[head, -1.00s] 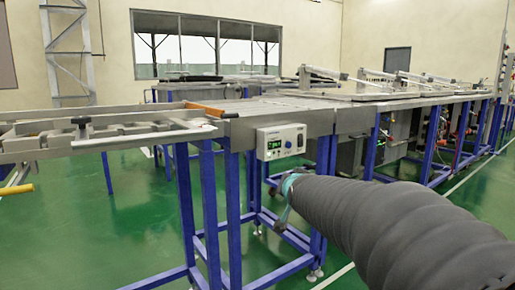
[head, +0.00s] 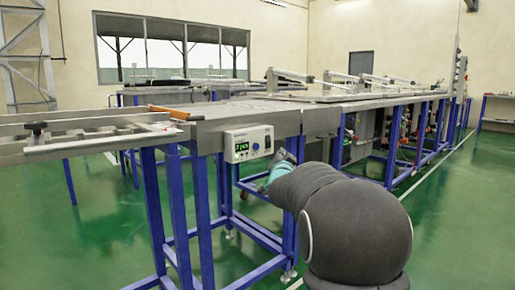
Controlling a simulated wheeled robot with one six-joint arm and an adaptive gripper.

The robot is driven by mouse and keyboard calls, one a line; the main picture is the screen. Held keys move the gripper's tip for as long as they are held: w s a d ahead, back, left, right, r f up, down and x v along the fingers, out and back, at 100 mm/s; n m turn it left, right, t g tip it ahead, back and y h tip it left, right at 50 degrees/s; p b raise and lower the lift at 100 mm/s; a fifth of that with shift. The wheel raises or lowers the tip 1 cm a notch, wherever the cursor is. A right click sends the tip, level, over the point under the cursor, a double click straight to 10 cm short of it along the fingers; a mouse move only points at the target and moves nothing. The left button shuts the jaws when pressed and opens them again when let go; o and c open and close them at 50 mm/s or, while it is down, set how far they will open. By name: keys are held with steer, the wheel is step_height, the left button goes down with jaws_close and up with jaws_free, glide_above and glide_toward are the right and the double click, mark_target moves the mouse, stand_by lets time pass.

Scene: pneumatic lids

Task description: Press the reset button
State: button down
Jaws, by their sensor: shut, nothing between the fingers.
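A small white control box (head: 248,143) is fixed to the front side of the steel conveyor table. The reset button is too small to tell apart from the other controls. My arm, in a grey sleeve, comes in from the lower right and ends in a teal part. My gripper (head: 281,157) is small and partly hidden beyond that teal part, just right of and slightly below the box. It is shut and looks empty. Contact with the box cannot be made out.
The steel conveyor table (head: 215,133) stands on blue legs and runs back to the right. An orange bar (head: 168,111) lies across its top. Lids on raised arms (head: 290,76) stand farther back. The green floor (head: 440,240) is clear at the right.

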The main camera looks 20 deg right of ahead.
mark_target(256, 146)
steer(key=shift+w+a+p, duration=0.5)
steer(key=shift+w+p, duration=0.4)
steer(key=shift+w, duration=0.45)
steer(key=shift+w+a+p, duration=0.5)
steer(key=shift+w+p, duration=0.35)
steer(key=shift+w, duration=0.55)
steer(key=shift+w+a+p, duration=0.5)
steer(key=shift+w+p, duration=0.4)
steer(key=shift+w, duration=0.45)
steer(key=shift+w+a, duration=0.15)
steer(key=shift+w, duration=0.2)
steer(key=shift+w+a, duration=0.2)
steer(key=shift+w, duration=0.3)
steer(key=shift+s, duration=0.1)
steer(key=shift+s+d+b, duration=0.35)
steer(key=shift+s+b, duration=0.45)
steer(key=shift+b, duration=0.3)
